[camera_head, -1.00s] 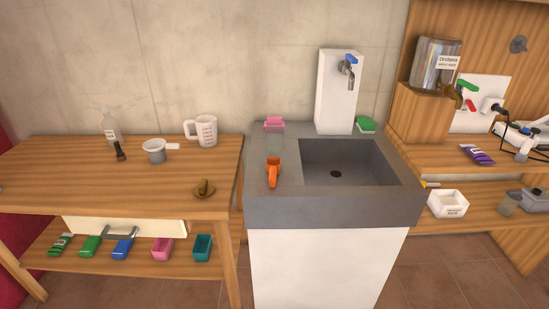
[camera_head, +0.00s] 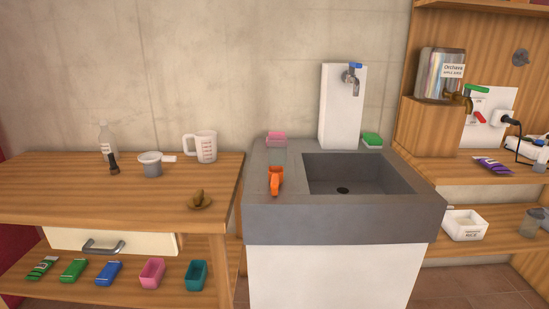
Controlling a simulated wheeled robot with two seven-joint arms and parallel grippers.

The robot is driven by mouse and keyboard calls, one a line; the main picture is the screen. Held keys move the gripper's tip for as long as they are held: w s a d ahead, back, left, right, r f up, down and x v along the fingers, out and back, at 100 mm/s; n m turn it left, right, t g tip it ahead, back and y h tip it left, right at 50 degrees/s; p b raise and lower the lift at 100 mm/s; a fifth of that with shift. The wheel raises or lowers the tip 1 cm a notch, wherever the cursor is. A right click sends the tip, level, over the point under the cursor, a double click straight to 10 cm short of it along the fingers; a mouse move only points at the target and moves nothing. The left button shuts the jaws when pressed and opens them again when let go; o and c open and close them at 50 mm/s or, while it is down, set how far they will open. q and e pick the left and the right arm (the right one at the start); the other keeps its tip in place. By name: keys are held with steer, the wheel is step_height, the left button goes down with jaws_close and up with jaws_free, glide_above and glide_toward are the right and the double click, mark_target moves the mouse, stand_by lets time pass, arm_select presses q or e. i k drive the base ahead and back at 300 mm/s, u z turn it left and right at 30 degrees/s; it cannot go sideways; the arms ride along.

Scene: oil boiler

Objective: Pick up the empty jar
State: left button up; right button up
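A clear, see-through vessel (camera_head: 277,155) stands on the left ledge of the sink, behind an orange object (camera_head: 276,180) and in front of a pink item (camera_head: 276,139). It looks empty, but its outline is faint. A greyish see-through jar (camera_head: 532,222) stands on the lower right shelf, near the picture's right edge. I cannot tell for certain which of these is the empty jar. Neither of my grippers is in view, and nothing is seen touching either vessel.
The grey sink (camera_head: 340,218) stands between the left wooden table (camera_head: 90,185) and the right shelf unit (camera_head: 480,212). A measuring cup (camera_head: 205,147), small pot (camera_head: 151,164) and bottle (camera_head: 106,138) are on the table. A white box (camera_head: 464,225) sits left of the shelf jar.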

mark_target(277, 145)
steer(key=k, duration=0.3)
steer(key=z, duration=1.15)
steer(key=i, duration=0.9)
steer(key=u, duration=0.1)
